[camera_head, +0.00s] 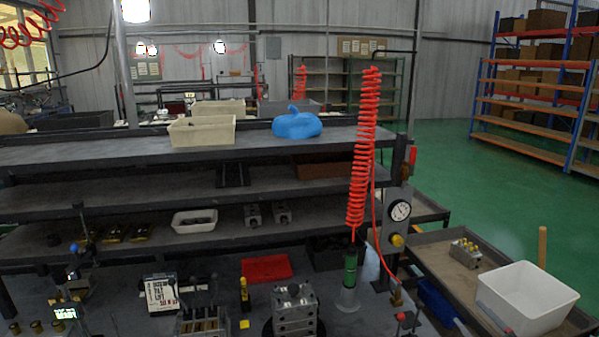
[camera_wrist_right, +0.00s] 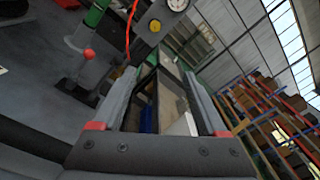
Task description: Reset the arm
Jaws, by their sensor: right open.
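My right gripper (camera_wrist_right: 170,78) shows in the right wrist view. Its two long grey fingers stand apart with red pads at their bases, and nothing is held between them. Past the fingers lie the side tray and part of a white bin. I cannot clearly make out the right gripper in the head view. My left gripper is not in view. A grey metal valve block (camera_head: 295,312) sits on the bench at the bottom middle. Another block with yellow fittings (camera_head: 465,252) sits on the side tray (camera_head: 430,257) at the right.
A white bin (camera_head: 527,300) stands on the side tray. A red coiled hose (camera_head: 363,150) hangs beside a gauge (camera_head: 400,210). Shelves above hold a beige bin (camera_head: 202,131) and a blue object (camera_head: 297,124).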

